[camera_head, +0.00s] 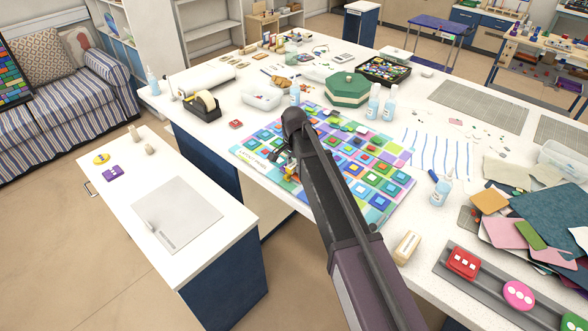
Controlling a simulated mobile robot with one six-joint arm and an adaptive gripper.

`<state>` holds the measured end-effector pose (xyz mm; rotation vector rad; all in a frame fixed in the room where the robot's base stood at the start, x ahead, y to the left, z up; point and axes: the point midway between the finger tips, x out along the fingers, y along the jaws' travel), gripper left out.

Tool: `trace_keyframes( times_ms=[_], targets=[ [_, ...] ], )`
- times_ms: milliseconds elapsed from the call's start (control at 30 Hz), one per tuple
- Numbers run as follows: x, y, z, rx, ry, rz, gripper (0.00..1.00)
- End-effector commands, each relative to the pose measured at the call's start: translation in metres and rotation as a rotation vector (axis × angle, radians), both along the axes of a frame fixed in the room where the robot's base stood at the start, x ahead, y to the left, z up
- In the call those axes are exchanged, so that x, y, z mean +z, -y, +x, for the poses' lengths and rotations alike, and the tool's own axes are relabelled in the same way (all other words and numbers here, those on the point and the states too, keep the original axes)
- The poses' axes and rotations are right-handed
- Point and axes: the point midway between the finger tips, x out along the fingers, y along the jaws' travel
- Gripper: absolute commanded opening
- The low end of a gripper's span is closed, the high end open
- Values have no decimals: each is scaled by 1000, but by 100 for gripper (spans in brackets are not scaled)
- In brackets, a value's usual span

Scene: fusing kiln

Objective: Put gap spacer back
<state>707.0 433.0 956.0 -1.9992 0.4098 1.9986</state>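My gripper (284,163) hangs over the left edge of the colourful glass-tile panel (381,207), mostly hidden behind my dark arm. No thing is clearly marked as the gap spacer.
A tape dispenser (204,107), a green box (347,88) and glue bottles (373,103) stand behind the panel. A grey sheet (176,212) lies on the side cabinet (222,233). Fabric pieces (545,215) pile up at right. A floor gap separates cabinet and table.

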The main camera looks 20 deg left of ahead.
Motion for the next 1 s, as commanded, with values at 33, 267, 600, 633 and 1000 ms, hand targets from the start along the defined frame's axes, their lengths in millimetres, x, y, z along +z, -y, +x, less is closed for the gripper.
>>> trace_keyframes(
  times_ms=[33,267,600,633,1000],
  targets=[
    [0,0,0,0,0,0,0],
    [0,0,0,0,0,0,0],
    [8,0,0,0,0,0,0],
    [10,0,0,0,0,0,0],
    [39,0,0,0,0,0,0]
  ],
)
